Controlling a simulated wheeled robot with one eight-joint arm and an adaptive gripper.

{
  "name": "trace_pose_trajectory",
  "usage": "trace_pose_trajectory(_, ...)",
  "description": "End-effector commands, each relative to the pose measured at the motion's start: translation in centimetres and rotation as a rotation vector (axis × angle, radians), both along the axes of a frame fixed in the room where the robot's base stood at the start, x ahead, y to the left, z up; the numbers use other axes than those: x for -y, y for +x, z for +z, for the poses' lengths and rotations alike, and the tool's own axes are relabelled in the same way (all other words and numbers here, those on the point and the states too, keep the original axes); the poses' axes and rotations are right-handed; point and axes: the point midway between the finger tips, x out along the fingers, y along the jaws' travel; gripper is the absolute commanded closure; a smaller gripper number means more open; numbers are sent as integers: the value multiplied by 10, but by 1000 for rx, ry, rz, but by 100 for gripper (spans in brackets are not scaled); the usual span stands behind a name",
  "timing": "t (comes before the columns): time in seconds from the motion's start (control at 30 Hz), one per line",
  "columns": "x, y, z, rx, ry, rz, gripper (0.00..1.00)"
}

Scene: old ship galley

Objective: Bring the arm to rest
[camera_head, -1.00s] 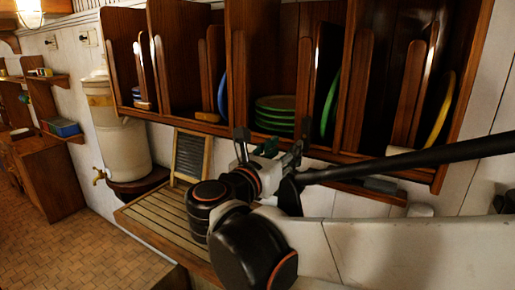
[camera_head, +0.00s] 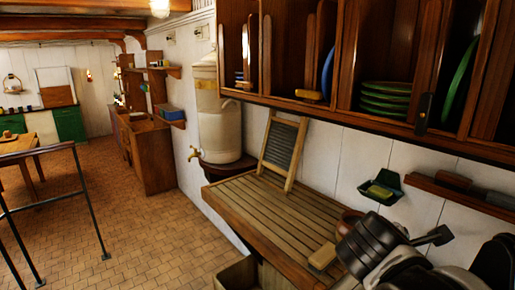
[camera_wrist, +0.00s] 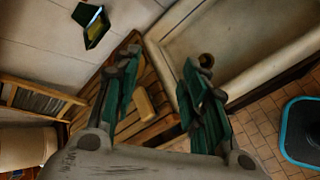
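My gripper (camera_wrist: 163,60) shows in the wrist view with its two green-padded fingers spread well apart. It is open, and nothing is held between the fingers. It hangs over the area between the slatted wooden drainboard (camera_wrist: 160,122) and the pale sink (camera_wrist: 235,45). In the head view my dark arm links are folded at the lower right, and I cannot clearly make out the fingers there.
A tan block (camera_head: 322,256) lies on the drainboard (camera_head: 250,205), with a washboard (camera_head: 283,150) behind. A green soap dish (camera_head: 380,190) hangs on the wall. The plate rack (camera_head: 330,117) overhangs at upper right. Open tiled floor (camera_head: 130,205) lies left, beside a metal rail (camera_head: 85,200).

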Motion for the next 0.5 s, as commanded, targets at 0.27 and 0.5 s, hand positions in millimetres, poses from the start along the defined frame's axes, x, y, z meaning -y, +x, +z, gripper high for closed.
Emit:
trace_pose_trajectory(0.27, -39, -46, -142, 222, 716, -385, 60)
trace_pose_trajectory(0.5, -76, -66, -200, 340, 1177, -709, 60)
